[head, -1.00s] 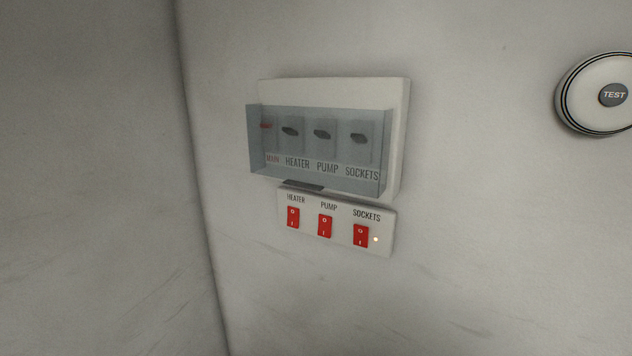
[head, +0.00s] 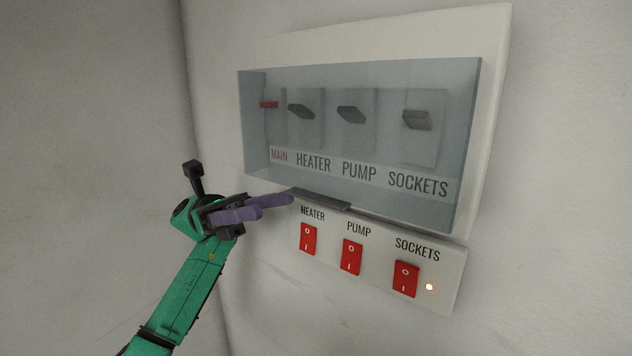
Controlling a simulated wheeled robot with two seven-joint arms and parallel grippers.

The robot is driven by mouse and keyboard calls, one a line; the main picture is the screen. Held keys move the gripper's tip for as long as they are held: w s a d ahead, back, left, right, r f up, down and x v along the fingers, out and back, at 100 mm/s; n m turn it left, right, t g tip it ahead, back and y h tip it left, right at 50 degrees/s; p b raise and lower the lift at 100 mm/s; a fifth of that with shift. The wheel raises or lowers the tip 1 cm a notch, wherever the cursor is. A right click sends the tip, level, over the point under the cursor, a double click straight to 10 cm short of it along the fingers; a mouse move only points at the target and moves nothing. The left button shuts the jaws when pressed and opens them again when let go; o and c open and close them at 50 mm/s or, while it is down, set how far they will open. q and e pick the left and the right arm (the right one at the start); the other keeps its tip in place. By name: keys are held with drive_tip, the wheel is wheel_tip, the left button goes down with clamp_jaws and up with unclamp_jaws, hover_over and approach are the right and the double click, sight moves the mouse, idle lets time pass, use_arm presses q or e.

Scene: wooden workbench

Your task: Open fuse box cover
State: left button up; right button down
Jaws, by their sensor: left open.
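The fuse box (head: 492,110) is a white box on the wall. Its clear, bluish cover (head: 380,76) is shut over the switches labelled MAIN, HEATER, PUMP and SOCKETS. A dark handle tab (head: 322,200) sticks out at the cover's lower edge. My left gripper (head: 285,200) has purple fingers and comes in from the lower left. Its fingers are open, with the tips close to the left end of the tab; I cannot tell whether they touch it. My right gripper does not show.
Just below the cover is a white panel (head: 325,265) with red rocker switches for HEATER (head: 308,239), PUMP (head: 351,257) and SOCKETS (head: 405,279). A small light (head: 429,287) glows beside the SOCKETS switch. A wall corner runs down on the left. The wall at lower right is bare.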

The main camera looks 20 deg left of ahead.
sight(309, 197)
use_arm(q)
drive_tip(key=d, duration=0.1)
drive_tip(key=d+r+p, duration=0.1)
drive_tip(key=d, duration=0.1)
drive_tip(key=d+r+p, duration=0.1)
drive_tip(key=shift+s+d, duration=0.2)
drive_tip(key=shift+d, duration=0.05)
drive_tip(key=p+x, duration=0.1)
drive_tip(key=x, duration=0.1)
drive_tip(key=shift+d, duration=0.45)
drive_tip(key=shift+s+d+r, duration=0.15)
drive_tip(key=shift+s+d, duration=0.1)
drive_tip(key=shift+s, duration=0.05)
drive_tip(key=shift+s+d, duration=0.1)
drive_tip(key=shift+s, duration=0.05)
clamp_jaws()
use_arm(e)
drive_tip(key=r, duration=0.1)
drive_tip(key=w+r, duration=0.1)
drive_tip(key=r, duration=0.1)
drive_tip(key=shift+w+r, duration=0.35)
